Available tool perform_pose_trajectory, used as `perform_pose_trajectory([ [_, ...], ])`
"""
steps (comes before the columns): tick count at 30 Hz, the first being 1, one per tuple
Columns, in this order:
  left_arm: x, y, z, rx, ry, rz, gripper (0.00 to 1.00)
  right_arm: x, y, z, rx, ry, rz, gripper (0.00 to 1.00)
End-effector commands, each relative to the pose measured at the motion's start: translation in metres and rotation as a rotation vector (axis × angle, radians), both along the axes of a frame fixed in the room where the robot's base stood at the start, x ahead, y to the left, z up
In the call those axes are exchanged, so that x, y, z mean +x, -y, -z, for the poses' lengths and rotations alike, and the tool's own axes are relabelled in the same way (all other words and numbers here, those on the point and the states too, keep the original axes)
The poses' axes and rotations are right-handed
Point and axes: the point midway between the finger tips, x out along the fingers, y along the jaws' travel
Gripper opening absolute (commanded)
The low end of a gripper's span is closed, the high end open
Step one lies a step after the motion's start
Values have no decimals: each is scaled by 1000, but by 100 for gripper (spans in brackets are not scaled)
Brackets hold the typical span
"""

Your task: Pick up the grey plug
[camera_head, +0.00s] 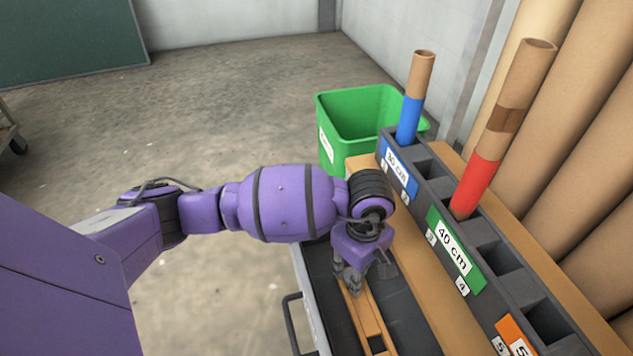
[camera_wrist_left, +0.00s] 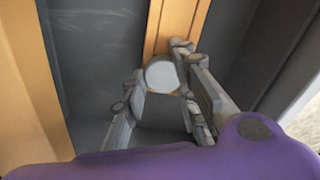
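The grey plug (camera_wrist_left: 162,73) shows in the left wrist view as a small round light-grey disc at a wooden strip. My left gripper (camera_wrist_left: 160,82) has its fingers apart, one on each side of the plug. Whether the fingers touch it is not clear. In the head view my left gripper (camera_head: 349,281) points down over the wooden strip (camera_head: 370,318) in a dark tray (camera_head: 405,318); the plug cannot be made out there. My right gripper is in neither view.
A dark rack (camera_head: 487,240) with labelled slots stands right of my left arm. It holds a blue-ended tube (camera_head: 415,95) and a red-ended tube (camera_head: 500,130). A green bin (camera_head: 335,140) stands behind. Large brown rolls (camera_head: 590,130) line the right side.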

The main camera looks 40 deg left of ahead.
Motion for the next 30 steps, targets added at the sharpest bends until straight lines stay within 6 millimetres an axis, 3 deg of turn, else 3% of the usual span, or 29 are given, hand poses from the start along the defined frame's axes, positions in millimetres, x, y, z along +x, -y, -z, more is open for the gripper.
perform_pose_trajectory([
  [13,3,1,-7,-1,7,1,12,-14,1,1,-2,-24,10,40],
  [20,4,1,-35,-1,11,2,12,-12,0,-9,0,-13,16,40],
  [26,-26,6,-74,-1,10,5,12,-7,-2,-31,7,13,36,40],
  [30,-56,11,-104,0,7,6,12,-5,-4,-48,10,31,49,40],
])
